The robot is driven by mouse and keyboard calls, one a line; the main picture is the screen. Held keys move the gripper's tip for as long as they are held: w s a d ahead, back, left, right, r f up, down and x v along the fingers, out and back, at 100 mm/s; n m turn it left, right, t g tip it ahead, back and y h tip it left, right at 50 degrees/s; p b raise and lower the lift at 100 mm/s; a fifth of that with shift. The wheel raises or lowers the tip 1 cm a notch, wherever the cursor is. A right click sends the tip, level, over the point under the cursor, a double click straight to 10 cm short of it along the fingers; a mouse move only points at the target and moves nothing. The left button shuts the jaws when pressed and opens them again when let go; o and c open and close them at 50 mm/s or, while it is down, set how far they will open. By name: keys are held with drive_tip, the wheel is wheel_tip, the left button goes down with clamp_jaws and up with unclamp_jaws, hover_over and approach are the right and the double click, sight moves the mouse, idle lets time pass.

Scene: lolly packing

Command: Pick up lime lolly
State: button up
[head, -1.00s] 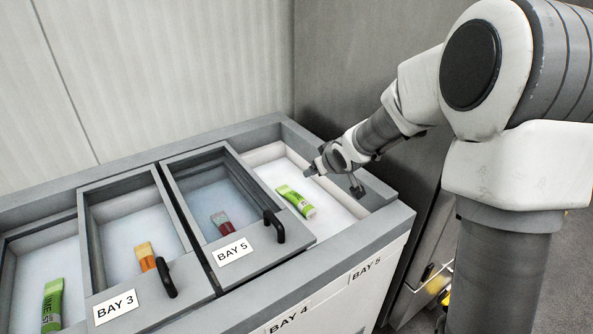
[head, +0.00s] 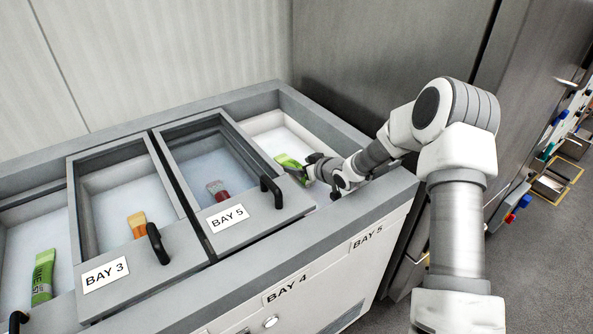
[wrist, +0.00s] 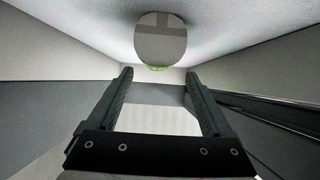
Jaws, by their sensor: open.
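A lime-green lolly packet (head: 288,161) lies on the pale floor of the uncovered bay at the right of the freezer in the head view. My gripper (head: 311,171) is inside that bay, at the packet's near right end, and hides part of it. In the wrist view my gripper (wrist: 160,78) has its two fingers apart with nothing between them. A thin green edge (wrist: 156,67) shows beyond the fingertips, below a grey rounded shape that I cannot identify. I cannot tell whether the gripper touches the packet. Another lime packet (head: 43,277) lies in the far left bay.
A red packet (head: 217,190) and an orange packet (head: 137,224) lie in the bays between. The freezer's grey rim (head: 372,212) surrounds the bays.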

sight(296, 164)
drive_tip(key=shift+b+x, duration=0.5)
drive_tip(key=shift+x, duration=2.05)
drive_tip(key=shift+w+d+f, duration=0.1)
drive_tip(key=shift+d, duration=0.1)
clamp_jaws()
